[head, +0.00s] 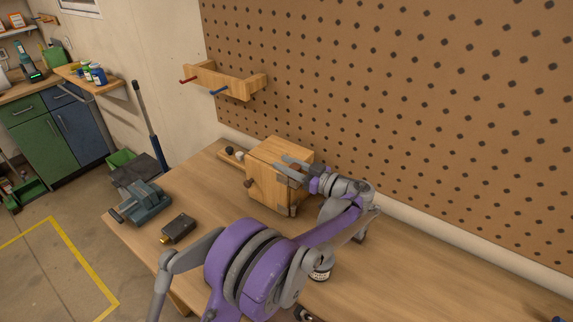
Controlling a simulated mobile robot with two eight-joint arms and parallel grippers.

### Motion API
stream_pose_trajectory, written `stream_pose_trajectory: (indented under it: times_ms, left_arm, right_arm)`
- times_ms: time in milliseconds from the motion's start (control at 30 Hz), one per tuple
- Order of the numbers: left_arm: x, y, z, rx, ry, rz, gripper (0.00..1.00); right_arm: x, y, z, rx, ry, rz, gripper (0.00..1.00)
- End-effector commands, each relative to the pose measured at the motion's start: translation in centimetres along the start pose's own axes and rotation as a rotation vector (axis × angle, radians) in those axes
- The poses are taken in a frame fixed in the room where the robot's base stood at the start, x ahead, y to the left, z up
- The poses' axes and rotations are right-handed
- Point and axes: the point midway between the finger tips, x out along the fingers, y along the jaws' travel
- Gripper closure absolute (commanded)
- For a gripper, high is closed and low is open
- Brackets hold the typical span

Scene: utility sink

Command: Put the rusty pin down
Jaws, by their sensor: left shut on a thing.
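My left gripper (284,165) is over the top of a wooden box (264,196) on the workbench, its fingers pointing left. It is shut on a small dark brown piece, which I take to be the rusty pin (294,172); the fingers hide most of it. I cannot tell whether the pin touches the box top. A dark brown knob or peg (249,183) sticks out of the box's left face. My right gripper is not in view.
The workbench (215,204) has bare wood left of the box and at the right. A wooden rack (228,83) with a red and a blue peg is on the pegboard (400,90) behind.

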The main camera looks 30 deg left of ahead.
Motion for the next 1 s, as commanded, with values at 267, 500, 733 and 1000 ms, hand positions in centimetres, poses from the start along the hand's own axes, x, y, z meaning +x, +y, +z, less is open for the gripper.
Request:
stream_pose_trajectory:
  times_ms: [267,500,733,1000]
  left_arm:
    - [0.0,0.0,0.1,0.000,0.000,0.000,1.00]
    - [0.0,0.0,0.5,0.000,0.000,0.000,0.45]
    - [0.0,0.0,0.5,0.000,0.000,0.000,0.33]
    - [-1.1,0.1,0.6,0.000,-0.001,0.003,0.33]
  right_arm:
    - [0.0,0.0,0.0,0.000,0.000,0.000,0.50]
    - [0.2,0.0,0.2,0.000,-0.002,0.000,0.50]
    - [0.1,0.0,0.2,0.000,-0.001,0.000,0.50]
    - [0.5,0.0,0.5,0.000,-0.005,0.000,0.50]
